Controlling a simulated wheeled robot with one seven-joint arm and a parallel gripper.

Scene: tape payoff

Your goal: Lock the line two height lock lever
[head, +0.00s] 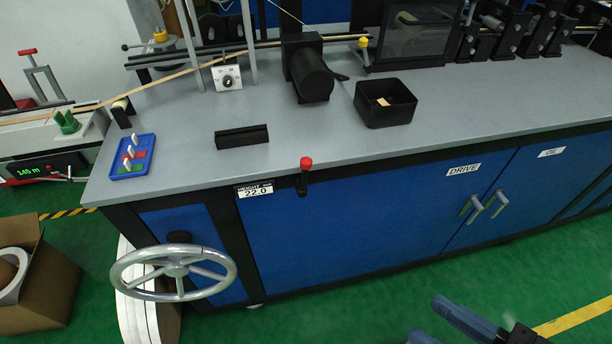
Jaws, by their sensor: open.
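A black lever with a red knob (305,163) sits on the front edge of the grey-topped blue bench, just right of the height readout (255,190), which reads 22.0. Its knob end points up. I take it for the height lock lever, though no line number shows on it. A silver handwheel (173,271) is below and left of the readout. My gripper (429,320) is at the bottom right, partly cut off by the frame edge. Its fingers are apart with nothing seen between them. It is well right of and below the lever, not touching it.
The bench front has blue doors labelled DRIVE (463,170). A black bin (385,102), a black block (241,136) and a blue tray (132,157) stand on top. A cardboard box (40,290) is on the floor at left. Green floor before the bench is clear.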

